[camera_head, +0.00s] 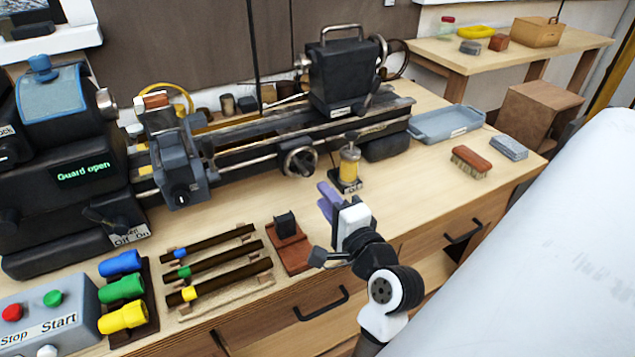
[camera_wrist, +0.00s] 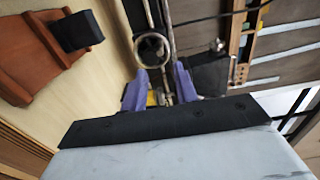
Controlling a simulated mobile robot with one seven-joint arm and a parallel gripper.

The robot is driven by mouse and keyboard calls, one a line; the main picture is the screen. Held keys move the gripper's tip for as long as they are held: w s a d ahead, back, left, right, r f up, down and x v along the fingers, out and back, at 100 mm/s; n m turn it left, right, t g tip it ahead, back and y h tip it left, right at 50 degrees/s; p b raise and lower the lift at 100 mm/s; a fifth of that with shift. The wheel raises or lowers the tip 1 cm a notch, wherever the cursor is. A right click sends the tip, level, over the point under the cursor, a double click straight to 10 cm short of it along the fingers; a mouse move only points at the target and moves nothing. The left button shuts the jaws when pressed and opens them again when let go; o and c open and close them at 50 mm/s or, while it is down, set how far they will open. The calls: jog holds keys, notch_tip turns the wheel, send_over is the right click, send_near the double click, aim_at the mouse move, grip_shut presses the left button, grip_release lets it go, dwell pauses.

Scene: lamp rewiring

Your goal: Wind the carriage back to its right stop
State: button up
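The lathe carriage (camera_head: 180,165), a blue-grey block on the bed, stands toward the left end, close to the headstock. A handwheel (camera_head: 298,161) with a metal rim sits on the front of the bed, right of the carriage. It also shows as a ring in the wrist view (camera_wrist: 152,50), just beyond my fingertips. My gripper (camera_head: 328,202) has purple fingers and is in front of the bench machine, below and right of the handwheel. In the wrist view the two fingers (camera_wrist: 160,90) are apart, with nothing visibly held between them.
A yellow oiler (camera_head: 349,165) stands close behind my gripper. The tailstock (camera_head: 345,75) is on the bed's right part. A rack of dark bars (camera_head: 220,268) and a brown stand (camera_head: 290,250) lie at the front. A grey tray (camera_head: 447,124) and brush (camera_head: 471,161) are at right.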

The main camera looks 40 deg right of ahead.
aim_at(307, 174)
jog(key=x, duration=0.6)
jog(key=shift+r+p, duration=0.1)
jog(key=shift+p, duration=0.2)
jog(key=shift+x, duration=1)
jog(key=shift+c, duration=0.4)
jog(key=c, duration=0.5)
jog(key=shift+c, duration=0.2)
jog(key=shift+d+p, duration=0.1)
jog(key=shift+p, duration=0.2)
